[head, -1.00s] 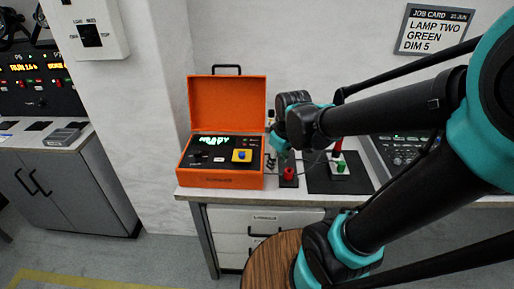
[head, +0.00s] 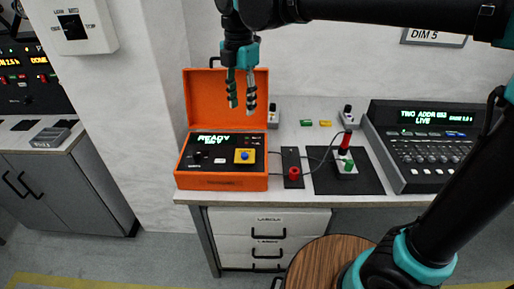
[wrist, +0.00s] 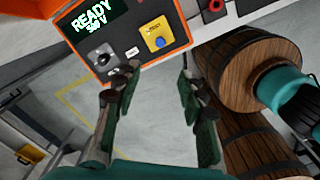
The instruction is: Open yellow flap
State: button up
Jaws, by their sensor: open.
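My gripper (head: 241,108) hangs fingers down above the panel, in front of the case's raised lid, open and empty. In the wrist view my gripper (wrist: 158,82) has its fingers spread, with the flap beyond the gap between the tips. It does not touch the flap.
The case's screen (head: 214,141) reads READY.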

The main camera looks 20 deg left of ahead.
aim_at(244, 154)
notch_tip(244, 154, down, 17)
jog(key=shift+f, duration=0.15)
dwell(0.5)
jog(key=shift+c, duration=0.5)
grip_shut()
